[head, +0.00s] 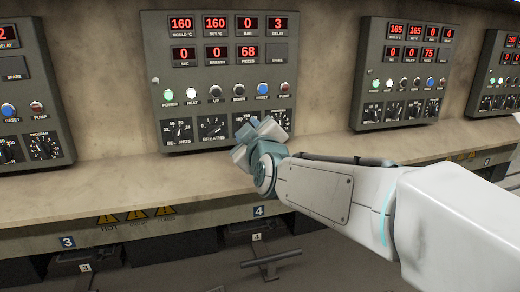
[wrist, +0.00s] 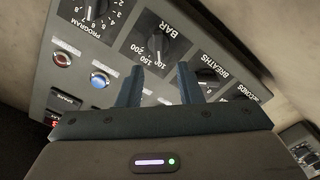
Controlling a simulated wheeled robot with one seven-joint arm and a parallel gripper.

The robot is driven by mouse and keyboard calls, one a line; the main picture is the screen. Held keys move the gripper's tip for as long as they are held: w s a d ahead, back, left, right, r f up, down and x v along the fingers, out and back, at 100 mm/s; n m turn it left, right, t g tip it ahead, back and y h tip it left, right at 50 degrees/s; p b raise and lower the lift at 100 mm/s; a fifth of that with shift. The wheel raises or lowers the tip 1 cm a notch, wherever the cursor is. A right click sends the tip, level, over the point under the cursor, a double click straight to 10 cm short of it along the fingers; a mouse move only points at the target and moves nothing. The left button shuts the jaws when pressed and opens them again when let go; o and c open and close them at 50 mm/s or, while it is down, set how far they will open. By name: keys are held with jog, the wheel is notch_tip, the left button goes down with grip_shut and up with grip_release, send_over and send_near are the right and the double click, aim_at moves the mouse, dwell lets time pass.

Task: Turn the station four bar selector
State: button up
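The station four panel (head: 220,80) is the middle panel in the head view, above the blue 4 label. Its BAR display (head: 247,24) reads 0. The bar selector (wrist: 147,46) is a dark round knob with a numbered scale in the wrist view, between the PROGRAM and BREATHS dials. In the head view my gripper hides it. My gripper (head: 243,141) is in front of the panel's lower right. In the wrist view its two fingers (wrist: 160,67) are apart with nothing between them, pointing toward the dial row.
The BREATHS dial (head: 212,127) and SECONDS dial (head: 177,130) are left of my gripper. Buttons such as the blue RESET (head: 262,89) sit just above it. A ledge (head: 120,185) runs below the panels. Another panel (head: 405,70) stands to the right.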

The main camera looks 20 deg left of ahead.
jog(key=b+v, duration=0.1)
jog(key=v, duration=0.9)
jog(key=shift+s+b, duration=0.3)
jog(key=shift+b, duration=0.1)
jog(key=shift+d, duration=0.15)
